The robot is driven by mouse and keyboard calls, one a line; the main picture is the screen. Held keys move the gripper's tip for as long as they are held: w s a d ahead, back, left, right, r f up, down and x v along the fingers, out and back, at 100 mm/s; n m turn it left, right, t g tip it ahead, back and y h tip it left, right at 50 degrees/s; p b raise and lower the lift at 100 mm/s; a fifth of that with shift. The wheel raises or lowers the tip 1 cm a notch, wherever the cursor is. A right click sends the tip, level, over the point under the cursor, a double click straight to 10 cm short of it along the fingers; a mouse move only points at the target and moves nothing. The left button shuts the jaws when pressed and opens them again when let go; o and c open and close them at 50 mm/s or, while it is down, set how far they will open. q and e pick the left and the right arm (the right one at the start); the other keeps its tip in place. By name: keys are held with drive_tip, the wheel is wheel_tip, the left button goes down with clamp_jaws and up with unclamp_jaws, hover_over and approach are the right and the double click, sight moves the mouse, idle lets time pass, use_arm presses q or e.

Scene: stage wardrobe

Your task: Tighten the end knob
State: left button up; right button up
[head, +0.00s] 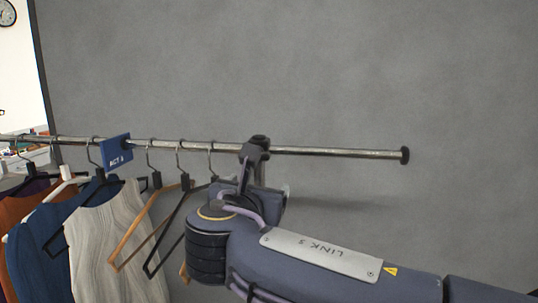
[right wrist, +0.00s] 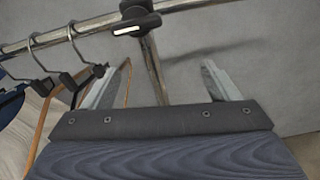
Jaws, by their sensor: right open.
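A dark clamp with a knob (head: 257,147) sits where the metal rail (head: 330,152) meets its upright post. In the right wrist view the knob (right wrist: 137,24) is black with a white mark and lies beyond the fingertips. A dark round cap (head: 405,155) closes the rail's right end. My right gripper (head: 263,188) is just below the clamp, in front of the post. In the right wrist view its fingers (right wrist: 166,64) are spread wide and empty, with the post (right wrist: 156,70) showing between them. I cannot tell how tight the knob is. My left gripper is not in view.
Several garments on hangers, including a grey one (head: 105,240) and a blue one (head: 45,245), hang at the left. Bare hangers (head: 150,225) hang close to my right gripper. A blue "ACT" tag (head: 116,152) is on the rail. The rail's right stretch is clear.

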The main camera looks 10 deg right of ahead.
drive_tip(key=w+r+n+t+p, duration=0.1)
drive_tip(key=w+r+p, duration=0.1)
drive_tip(key=w, duration=0.5)
drive_tip(key=shift+d+r+n, duration=0.3)
drive_tip(key=shift+d+r, duration=0.05)
drive_tip(key=shift+r, duration=0.3)
drive_tip(key=c, duration=1)
drive_tip(key=shift+f+m+b, duration=0.1)
drive_tip(key=shift+m+b, duration=6.4)
drive_tip(key=shift+m, duration=2.5)
